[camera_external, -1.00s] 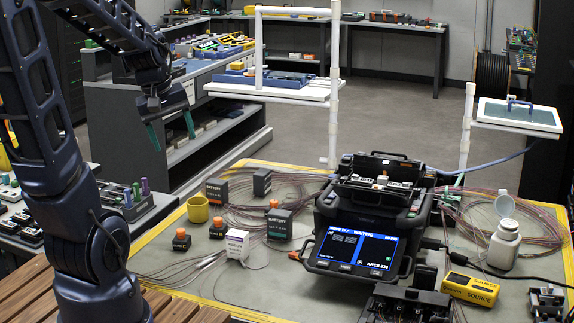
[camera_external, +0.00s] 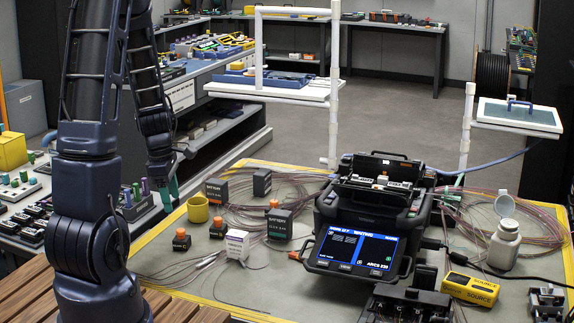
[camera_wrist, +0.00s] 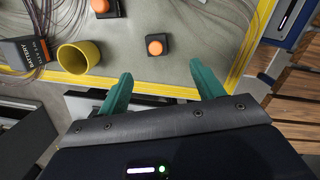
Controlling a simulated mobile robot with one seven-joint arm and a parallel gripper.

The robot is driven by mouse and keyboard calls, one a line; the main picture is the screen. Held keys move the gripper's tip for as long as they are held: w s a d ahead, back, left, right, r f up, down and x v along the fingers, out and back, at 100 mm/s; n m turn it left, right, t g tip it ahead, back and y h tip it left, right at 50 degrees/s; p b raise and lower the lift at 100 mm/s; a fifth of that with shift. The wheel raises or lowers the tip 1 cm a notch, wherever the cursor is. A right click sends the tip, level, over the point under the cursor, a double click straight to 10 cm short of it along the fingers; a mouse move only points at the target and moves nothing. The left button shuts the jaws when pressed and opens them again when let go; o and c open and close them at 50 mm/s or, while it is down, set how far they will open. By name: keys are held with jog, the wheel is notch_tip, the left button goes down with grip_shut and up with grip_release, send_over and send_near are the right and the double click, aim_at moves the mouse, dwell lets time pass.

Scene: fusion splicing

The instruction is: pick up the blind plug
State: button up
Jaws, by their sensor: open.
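No object in view is clearly marked as the blind plug, and I cannot tell which one it is. Two small black blocks with orange tops stand on the grey mat, one nearer the front (camera_external: 181,241) and one behind it (camera_external: 218,229). In the wrist view one orange-topped block (camera_wrist: 156,46) lies just beyond my fingertips, between their lines. The other (camera_wrist: 104,8) is at the top edge. My gripper (camera_wrist: 160,72) has two teal fingers spread apart, with nothing between them. In the external view its fingers (camera_external: 170,190) are near the mat's left edge, left of the yellow cup.
A yellow cup (camera_external: 198,209) stands beside the blocks, and shows left in the wrist view (camera_wrist: 79,57). Black battery boxes (camera_external: 278,224), a white box (camera_external: 237,245) and loose fibres lie nearby. A splicer (camera_external: 360,225) stands right. A yellow border (camera_wrist: 140,88) edges the mat.

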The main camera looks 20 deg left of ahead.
aim_at(180, 230)
jog(key=shift+n, duration=0.3)
notch_tip(180, 230, down, 6)
jog(key=shift+w+d+f, duration=0.1)
jog(key=shift+w, duration=0.05)
jog(key=shift+w+d+f, duration=0.15)
jog(key=shift+w+f, duration=0.05)
jog(key=shift+f, duration=0.7)
jog(key=shift+w+d+f, duration=0.15)
jog(key=shift+f, duration=0.7)
jog(key=shift+w+d+f, duration=0.15)
jog(key=shift+w+f, duration=0.05)
jog(key=shift+f, duration=0.7)
jog(key=shift+c, duration=0.5)
jog(key=c, duration=1.1)
